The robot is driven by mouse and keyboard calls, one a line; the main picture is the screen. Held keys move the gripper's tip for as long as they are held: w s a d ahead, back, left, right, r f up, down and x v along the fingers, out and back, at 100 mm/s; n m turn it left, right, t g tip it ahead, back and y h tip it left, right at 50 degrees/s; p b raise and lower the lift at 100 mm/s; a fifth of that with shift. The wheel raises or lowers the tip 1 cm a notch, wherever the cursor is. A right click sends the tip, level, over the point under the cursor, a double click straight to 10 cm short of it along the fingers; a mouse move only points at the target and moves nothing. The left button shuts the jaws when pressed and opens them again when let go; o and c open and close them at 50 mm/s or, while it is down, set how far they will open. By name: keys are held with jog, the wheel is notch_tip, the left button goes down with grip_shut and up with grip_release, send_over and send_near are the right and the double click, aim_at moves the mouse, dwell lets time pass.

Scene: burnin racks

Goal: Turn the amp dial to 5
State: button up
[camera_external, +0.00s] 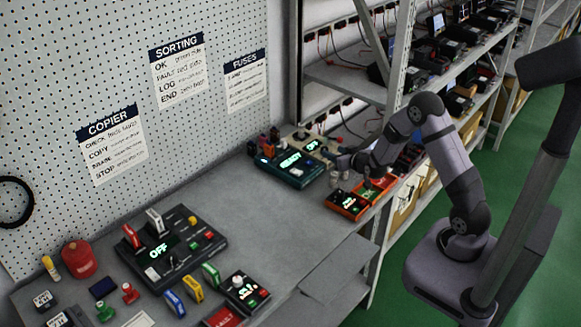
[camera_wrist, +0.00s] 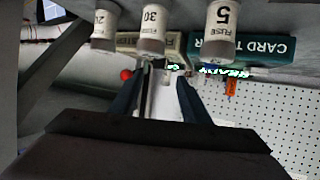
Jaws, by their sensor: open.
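A beige box (camera_external: 318,141) with a lit green "OFF" display and a dark round knob (camera_external: 301,134) stands at the far right end of the bench. The knob may be the amp dial; its setting is too small to read. The box also shows upside down in the wrist view (camera_wrist: 125,42), partly hidden by a fuse and my fingers. My gripper (camera_external: 331,154) is close to this box, at its near right side.
A teal card box (camera_external: 290,168) with a lit display stands left of the beige box. Fuses marked 5 (camera_wrist: 222,30), 30 (camera_wrist: 152,30) and 20 (camera_wrist: 104,28) are close by. An orange tray (camera_external: 347,204) lies nearer. The middle bench (camera_external: 275,225) is clear.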

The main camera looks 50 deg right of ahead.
aim_at(327, 149)
jog(key=shift+p+x, duration=0.9)
jog(key=shift+x, duration=2.35)
jog(key=c, duration=1)
jog(key=shift+c, duration=0.2)
